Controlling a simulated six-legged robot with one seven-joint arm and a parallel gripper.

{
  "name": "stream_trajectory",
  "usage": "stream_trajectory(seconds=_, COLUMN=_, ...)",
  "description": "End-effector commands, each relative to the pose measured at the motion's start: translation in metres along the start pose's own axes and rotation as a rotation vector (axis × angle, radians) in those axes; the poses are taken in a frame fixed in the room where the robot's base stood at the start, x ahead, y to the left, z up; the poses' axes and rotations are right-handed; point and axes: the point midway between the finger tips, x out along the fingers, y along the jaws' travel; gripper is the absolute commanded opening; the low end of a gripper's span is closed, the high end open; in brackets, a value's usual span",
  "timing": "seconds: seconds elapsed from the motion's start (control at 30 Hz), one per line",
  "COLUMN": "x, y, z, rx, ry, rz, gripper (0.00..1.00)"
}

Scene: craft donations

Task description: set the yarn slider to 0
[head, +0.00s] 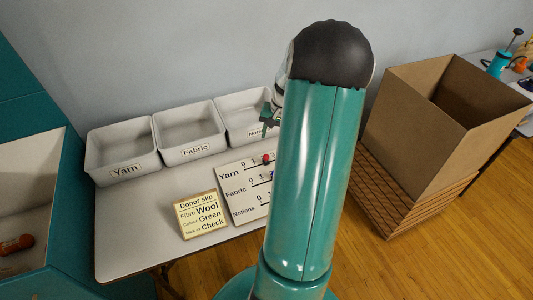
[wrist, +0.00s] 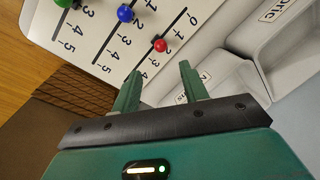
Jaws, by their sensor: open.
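The slider board (head: 242,206) lies on the table with rows labelled Yarn, Fabric and Notions. The Yarn row is at the top, with its 0 at the left end. Its red knob (head: 267,158) stands right of the 1, around 2 or 3; I cannot read the exact mark. In the wrist view the red knob (wrist: 160,45) sits partway along its slot, just beyond my fingertips. My gripper (wrist: 159,70) is open and empty, apart from the knob. In the head view my gripper (head: 266,122) is above the board's far side, partly hidden by my arm.
A blue knob (wrist: 125,13) and a green knob (wrist: 64,3) sit on the neighbouring slots. White bins, including the Yarn bin (head: 125,168), stand behind the board. A donor slip (head: 200,215) stands at its left. A cardboard box (head: 410,130) is at the right.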

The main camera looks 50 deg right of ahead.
Motion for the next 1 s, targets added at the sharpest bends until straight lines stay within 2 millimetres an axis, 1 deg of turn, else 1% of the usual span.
stream_trajectory(seconds=0.03, x=0.012, y=0.000, z=0.001, rx=0.000, ry=-0.004, rz=0.000, gripper=0.44)
stream_trajectory(seconds=0.3, x=0.065, y=-0.002, z=0.001, rx=-0.002, ry=-0.005, rz=-0.001, gripper=0.44)
stream_trajectory(seconds=0.4, x=0.082, y=-0.002, z=0.002, rx=-0.003, ry=-0.004, rz=-0.001, gripper=0.44)
stream_trajectory(seconds=0.5, x=0.095, y=-0.002, z=0.001, rx=-0.003, ry=-0.003, rz=0.000, gripper=0.44)
stream_trajectory(seconds=0.63, x=0.103, y=-0.002, z=0.001, rx=-0.003, ry=0.000, rz=0.000, gripper=0.44)
stream_trajectory(seconds=0.9, x=0.104, y=-0.002, z=0.000, rx=-0.003, ry=0.000, rz=0.000, gripper=0.44)
stream_trajectory(seconds=0.93, x=0.104, y=-0.002, z=0.000, rx=-0.003, ry=0.000, rz=0.000, gripper=0.40)
stream_trajectory(seconds=1.0, x=0.104, y=-0.002, z=0.000, rx=-0.003, ry=0.000, rz=0.000, gripper=0.26)
